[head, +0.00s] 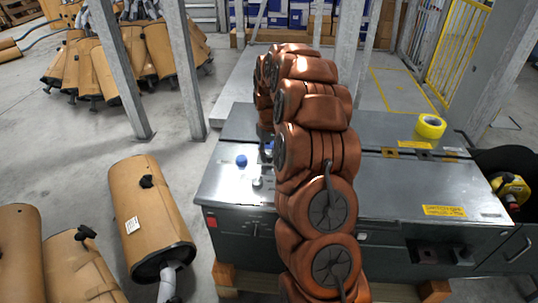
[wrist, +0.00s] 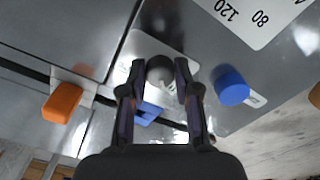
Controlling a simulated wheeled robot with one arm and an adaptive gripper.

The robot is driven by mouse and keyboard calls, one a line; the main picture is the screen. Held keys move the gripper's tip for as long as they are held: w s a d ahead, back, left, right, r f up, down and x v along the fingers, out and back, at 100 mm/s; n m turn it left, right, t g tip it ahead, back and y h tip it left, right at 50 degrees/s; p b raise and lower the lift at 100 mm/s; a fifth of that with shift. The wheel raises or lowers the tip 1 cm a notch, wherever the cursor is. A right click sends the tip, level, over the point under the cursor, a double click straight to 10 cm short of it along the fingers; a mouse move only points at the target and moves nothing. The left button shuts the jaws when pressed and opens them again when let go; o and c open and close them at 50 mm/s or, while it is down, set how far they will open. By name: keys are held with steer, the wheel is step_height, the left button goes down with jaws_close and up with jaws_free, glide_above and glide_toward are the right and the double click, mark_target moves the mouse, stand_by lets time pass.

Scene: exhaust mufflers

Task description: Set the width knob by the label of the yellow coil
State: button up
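The yellow coil (head: 430,125) lies on the far right of the metal bench (head: 380,180) in the head view; no writing on it can be read. In the wrist view my gripper (wrist: 159,68) is open, its fingers on either side of a round dark grey knob (wrist: 160,72) on a pale plate. Whether the fingers touch it cannot be told. A blue knob (wrist: 231,85) stands to the right, below a white scale label (wrist: 252,16) showing 120 and 80. A blue knob also shows in the head view (head: 241,160). My arm hides the gripper there.
An orange block-shaped knob (wrist: 62,103) is at the left in the wrist view, and a blue part (wrist: 148,113) lies between the fingers. Yellow warning labels (head: 444,211) are on the bench. Grey posts (head: 183,70) rise behind.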

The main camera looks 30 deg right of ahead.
mark_target(270, 155)
steer(key=o, duration=0.4)
step_height(270, 155, up, 12)
stand_by(0.7)
stand_by(0.6)
steer(key=s+a+r+n+g, duration=0.1)
steer(key=s+a+r+n, duration=0.15)
steer(key=s+a, duration=1.45)
steer(key=s+a+f+g, duration=0.15)
steer(key=s+a, duration=0.25)
steer(key=s, duration=0.7)
steer(key=s+a+f, duration=0.2)
steer(key=s+a, duration=0.1)
steer(key=s, duration=0.8)
steer(key=shift+m+t, duration=0.35)
steer(key=shift+m, duration=0.1)
steer(key=r+p, duration=0.4)
steer(key=r, duration=0.1)
steer(key=r+p, duration=0.5)
steer(key=w+r+p, duration=0.1)
steer(key=r+p, duration=0.4)
steer(key=shift+a, duration=0.2)
